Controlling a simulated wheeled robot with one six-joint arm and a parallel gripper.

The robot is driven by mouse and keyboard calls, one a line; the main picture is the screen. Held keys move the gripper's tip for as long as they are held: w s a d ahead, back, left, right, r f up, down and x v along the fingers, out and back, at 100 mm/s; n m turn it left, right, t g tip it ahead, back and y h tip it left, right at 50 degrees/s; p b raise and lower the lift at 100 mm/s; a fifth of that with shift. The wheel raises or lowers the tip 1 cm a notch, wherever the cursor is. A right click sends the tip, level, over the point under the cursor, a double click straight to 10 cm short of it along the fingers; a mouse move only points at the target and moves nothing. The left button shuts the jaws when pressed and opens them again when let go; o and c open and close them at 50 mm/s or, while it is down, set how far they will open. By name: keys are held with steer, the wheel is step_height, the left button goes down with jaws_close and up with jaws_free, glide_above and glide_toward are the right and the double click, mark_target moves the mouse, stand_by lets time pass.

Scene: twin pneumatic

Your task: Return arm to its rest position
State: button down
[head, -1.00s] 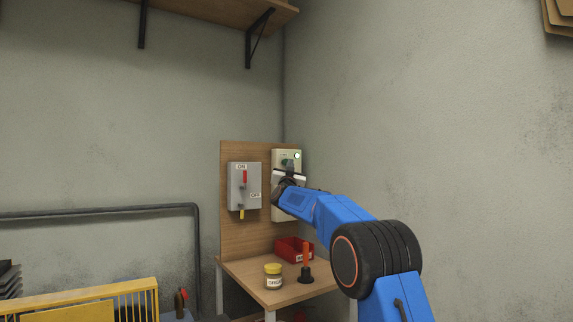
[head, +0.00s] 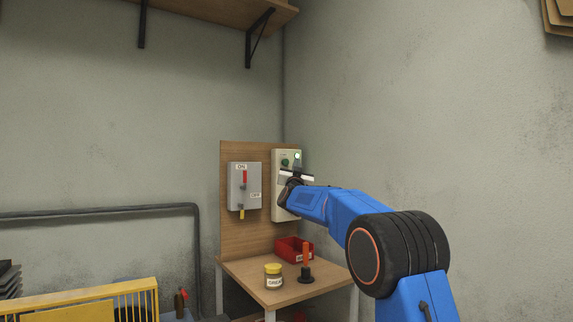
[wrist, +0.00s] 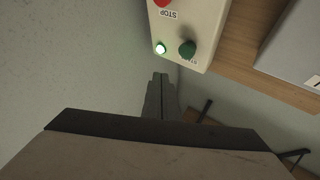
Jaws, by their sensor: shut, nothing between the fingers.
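My blue arm reaches in from the lower right in the head view. My gripper (head: 296,162) is in front of the white control box on the wooden panel. In the wrist view the gripper's fingers (wrist: 160,78) are together with nothing between them. The control box (wrist: 206,20) shows a red STOP button (wrist: 162,3), a green START button (wrist: 187,49) and a lit lamp (wrist: 160,48). The fingertips appear apart from the green button. The lit lamp also shows in the head view (head: 297,156). The gripper and arm hide part of the box in the head view.
A grey switch box (head: 238,201) with a red lever, marked ON and OFF, is left of the control box. The table (head: 305,290) below holds a jar (head: 273,277), a red bin (head: 292,247) and an orange-handled plunger (head: 306,262). A yellow railing (head: 90,301) stands lower left.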

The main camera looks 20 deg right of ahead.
steer(key=shift+s, duration=0.25)
stand_by(0.3)
steer(key=s+a+f+n+g+y, duration=0.25)
steer(key=s+f, duration=0.35)
steer(key=s, duration=0.3)
steer(key=s+a+f+n+g+y, duration=0.25)
steer(key=s+f, duration=0.25)
steer(key=s, duration=0.4)
steer(key=s+a+f+n+g+y, duration=0.1)
steer(key=s+a+f+g+y, duration=0.1)
steer(key=s+f+y, duration=0.5)
steer(key=s+f+g+h, duration=0.1)
steer(key=s+f+g, duration=0.2)
steer(key=s+f, duration=0.7)
steer(key=s+d+f+g+h, duration=0.1)
steer(key=s+f+g, duration=0.3)
steer(key=s+f, duration=0.7)
steer(key=s+d+f+g+h, duration=0.1)
steer(key=s+f, duration=1)
steer(key=s, duration=1.3)
steer(key=shift+s+n+g+h, duration=0.3)
steer(key=shift+g+h, duration=0.2)
steer(key=shift+g, duration=0.7)
